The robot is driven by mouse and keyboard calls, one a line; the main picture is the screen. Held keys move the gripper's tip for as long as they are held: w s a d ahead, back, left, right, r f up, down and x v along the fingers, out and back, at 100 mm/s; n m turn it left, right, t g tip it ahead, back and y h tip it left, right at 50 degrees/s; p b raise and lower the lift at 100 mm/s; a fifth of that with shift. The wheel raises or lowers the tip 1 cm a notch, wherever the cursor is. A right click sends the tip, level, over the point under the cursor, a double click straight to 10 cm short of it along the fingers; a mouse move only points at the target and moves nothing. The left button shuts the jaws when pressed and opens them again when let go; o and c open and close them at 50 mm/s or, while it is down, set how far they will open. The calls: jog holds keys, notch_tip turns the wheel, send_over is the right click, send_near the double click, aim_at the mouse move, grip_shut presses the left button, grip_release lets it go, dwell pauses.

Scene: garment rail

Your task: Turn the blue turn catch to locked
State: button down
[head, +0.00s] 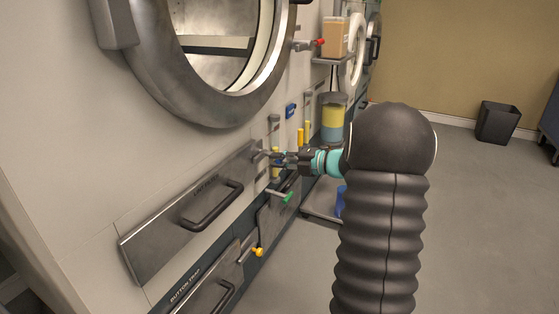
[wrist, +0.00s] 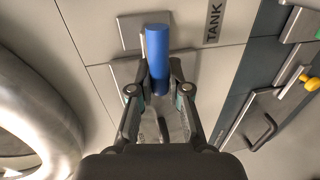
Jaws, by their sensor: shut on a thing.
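The blue turn catch (wrist: 158,58) shows in the wrist view as a blue cylindrical handle, pointing up in that picture. A grey plate (wrist: 131,31) lies beside it on the panel. My gripper (wrist: 160,80) is shut on the handle, one finger on each side. In the head view, my gripper (head: 268,156) is at the machine front, at the right end of the long drawer. There the handle between the fingers cannot be made out. The inner finger pads are partly hidden.
The long drawer (head: 156,232) has a black pull. Below my gripper are a green-ended catch (head: 287,196) and a yellow-ended one (head: 258,252). Another blue piece (head: 291,110) sits above. The round door ring (head: 195,105) juts out at upper left. Open floor (head: 480,220) lies right.

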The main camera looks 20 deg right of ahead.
dwell(0.3)
jog(key=c, duration=1.1)
grip_release()
jog(key=v, duration=1.2)
